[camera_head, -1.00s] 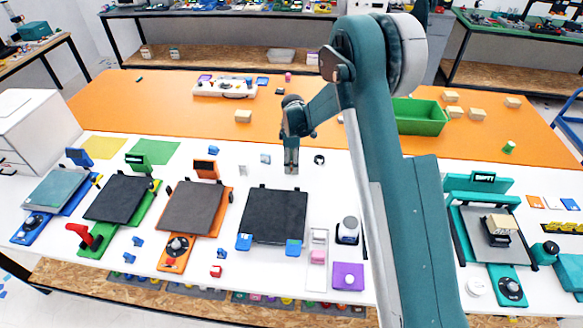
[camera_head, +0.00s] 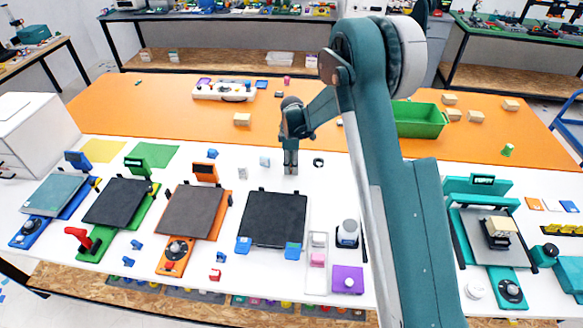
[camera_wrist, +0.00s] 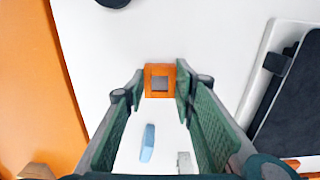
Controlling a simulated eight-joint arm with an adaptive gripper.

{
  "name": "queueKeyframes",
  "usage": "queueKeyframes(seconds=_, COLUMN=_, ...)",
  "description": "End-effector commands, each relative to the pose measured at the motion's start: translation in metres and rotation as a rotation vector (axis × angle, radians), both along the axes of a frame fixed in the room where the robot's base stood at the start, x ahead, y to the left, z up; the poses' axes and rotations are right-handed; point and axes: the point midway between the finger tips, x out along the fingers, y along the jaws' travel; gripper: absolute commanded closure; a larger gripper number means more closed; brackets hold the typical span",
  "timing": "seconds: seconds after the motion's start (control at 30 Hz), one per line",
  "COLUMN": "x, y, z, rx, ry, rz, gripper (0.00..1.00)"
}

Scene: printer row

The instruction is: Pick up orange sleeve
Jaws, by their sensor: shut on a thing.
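The orange sleeve (camera_wrist: 160,68) is a small square ring with an open centre. In the wrist view it sits between the fingertips of my gripper (camera_wrist: 161,90), with a green finger against its left and right sides. My gripper is shut on it. In the head view my gripper (camera_head: 290,172) points down over the white table top, behind the dark printer bed. The sleeve cannot be made out there.
A pale blue piece (camera_wrist: 147,143) lies on the white top close to my gripper. A black ring (camera_head: 318,162) is to its right in the head view. A black printer bed (camera_head: 274,218) stands in front.

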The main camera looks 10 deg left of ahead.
Motion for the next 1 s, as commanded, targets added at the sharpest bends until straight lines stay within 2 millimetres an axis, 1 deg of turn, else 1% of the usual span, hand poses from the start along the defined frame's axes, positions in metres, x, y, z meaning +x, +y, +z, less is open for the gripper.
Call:
queueKeyframes(seconds=0.17, x=-0.001, y=0.0, z=0.016, rx=0.0, ry=0.0, rz=0.0, gripper=0.78)
queueKeyframes(seconds=0.27, x=0.0, y=0.0, z=0.029, rx=0.0, ry=0.0, rz=0.0, gripper=0.78)
queueKeyframes(seconds=0.6, x=0.0, y=0.0, z=0.078, rx=0.0, ry=0.0, rz=0.0, gripper=0.78)
queueKeyframes(seconds=0.8, x=0.0, y=0.0, z=0.093, rx=0.0, ry=0.0, rz=0.0, gripper=0.78)
queueKeyframes(seconds=1.0, x=0.0, y=0.0, z=0.096, rx=0.0, ry=0.0, rz=0.0, gripper=0.78)
